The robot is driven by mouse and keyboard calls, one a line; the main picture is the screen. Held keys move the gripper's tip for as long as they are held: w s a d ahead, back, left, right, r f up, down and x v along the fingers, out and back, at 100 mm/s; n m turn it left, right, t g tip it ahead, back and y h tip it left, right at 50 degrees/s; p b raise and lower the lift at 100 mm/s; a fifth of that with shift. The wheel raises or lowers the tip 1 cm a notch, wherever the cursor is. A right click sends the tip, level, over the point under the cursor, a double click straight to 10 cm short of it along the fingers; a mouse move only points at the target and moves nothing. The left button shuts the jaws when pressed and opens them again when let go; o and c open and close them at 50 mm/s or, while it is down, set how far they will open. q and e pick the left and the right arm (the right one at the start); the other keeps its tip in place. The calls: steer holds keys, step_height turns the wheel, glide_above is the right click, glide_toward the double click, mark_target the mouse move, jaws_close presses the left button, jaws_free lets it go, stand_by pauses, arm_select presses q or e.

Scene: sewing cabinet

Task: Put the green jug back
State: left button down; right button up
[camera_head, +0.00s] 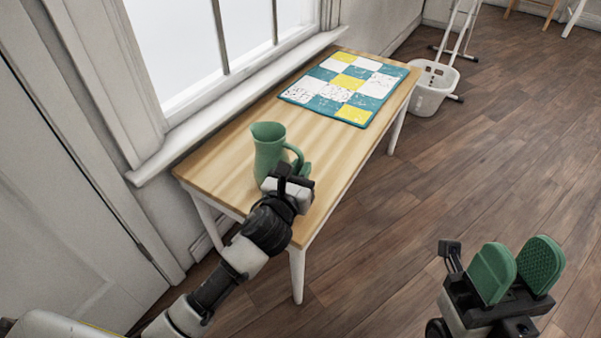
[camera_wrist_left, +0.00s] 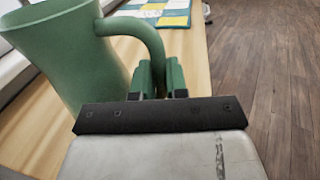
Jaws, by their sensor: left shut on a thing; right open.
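The green jug (camera_head: 268,150) stands upright at the near end of the wooden table (camera_head: 222,160), with its handle toward the right. My left gripper (camera_head: 298,172) is at the handle side of the jug and shut on the handle. In the left wrist view the jug (camera_wrist_left: 62,55) fills the upper left, and its handle curves down to the green fingers of my left gripper (camera_wrist_left: 159,78). The exact contact is partly hidden by the gripper body. My right gripper (camera_head: 516,270) is open and empty over the floor at the lower right.
A patchwork mat (camera_head: 345,85) in teal, white and yellow lies at the table's far end. Bare tabletop lies between jug and mat. A window sill (camera_head: 250,95) runs along the table's left side. A white basket (camera_head: 434,88) stands on the floor beyond.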

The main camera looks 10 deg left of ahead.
arm_select(q)
steer(key=c, duration=1.5)
jaws_free()
steer(key=shift+f, duration=0.1)
steer(key=shift+c, duration=0.2)
steer(key=o, duration=0.4)
